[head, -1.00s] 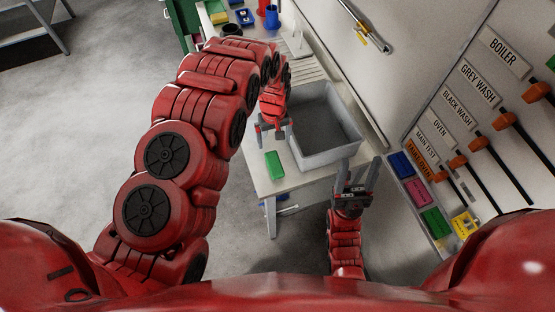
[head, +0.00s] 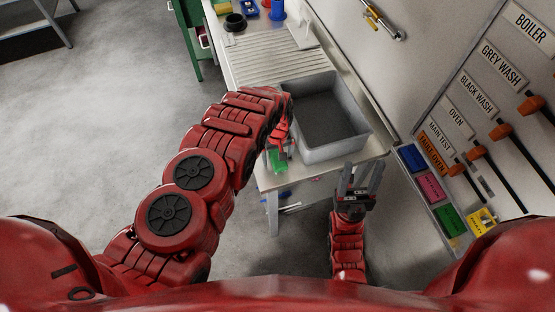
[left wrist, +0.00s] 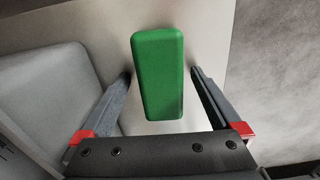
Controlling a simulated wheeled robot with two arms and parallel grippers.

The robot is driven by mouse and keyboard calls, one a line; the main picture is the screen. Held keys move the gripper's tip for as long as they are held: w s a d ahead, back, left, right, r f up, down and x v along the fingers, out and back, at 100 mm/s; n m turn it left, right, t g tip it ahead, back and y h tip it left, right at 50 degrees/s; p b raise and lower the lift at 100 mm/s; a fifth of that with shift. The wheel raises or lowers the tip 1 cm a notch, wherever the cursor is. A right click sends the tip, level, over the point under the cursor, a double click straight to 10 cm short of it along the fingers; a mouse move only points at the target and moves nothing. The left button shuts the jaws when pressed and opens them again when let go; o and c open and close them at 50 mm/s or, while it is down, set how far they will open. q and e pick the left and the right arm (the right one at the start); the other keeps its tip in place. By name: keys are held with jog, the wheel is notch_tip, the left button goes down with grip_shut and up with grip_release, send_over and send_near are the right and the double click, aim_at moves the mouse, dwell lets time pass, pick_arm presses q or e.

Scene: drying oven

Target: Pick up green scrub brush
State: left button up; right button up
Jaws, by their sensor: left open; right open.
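The green scrub brush (head: 277,160) is a green block on the light counter, left of the grey basin, partly covered by my left gripper in the head view. In the left wrist view the brush (left wrist: 159,72) stands lengthwise between the two fingers. My left gripper (left wrist: 160,78) is open, with one finger on each side of the brush and a gap on both sides. It also shows in the head view (head: 281,150). My right gripper (head: 361,177) is open and empty, in front of the counter below the basin.
The grey basin (head: 360,138) is set in the counter (head: 285,183) close beside my left gripper. A ribbed draining area (head: 268,62) lies behind it. A wall board with labels and orange-handled levers (head: 473,152) is at the right.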

pick_arm(q)
jog(key=shift+a+r, duration=0.1)
jog(key=shift+r, duration=0.05)
jog(key=shift+s, duration=0.1)
jog(key=shift+c, duration=1.2)
jog(key=c, duration=1.3)
jog(key=shift+o, duration=0.2)
notch_tip(320, 180, up, 10)
jog(key=p, duration=0.4)
jog(key=shift+f, duration=0.25)
jog(key=shift+r, duration=0.25)
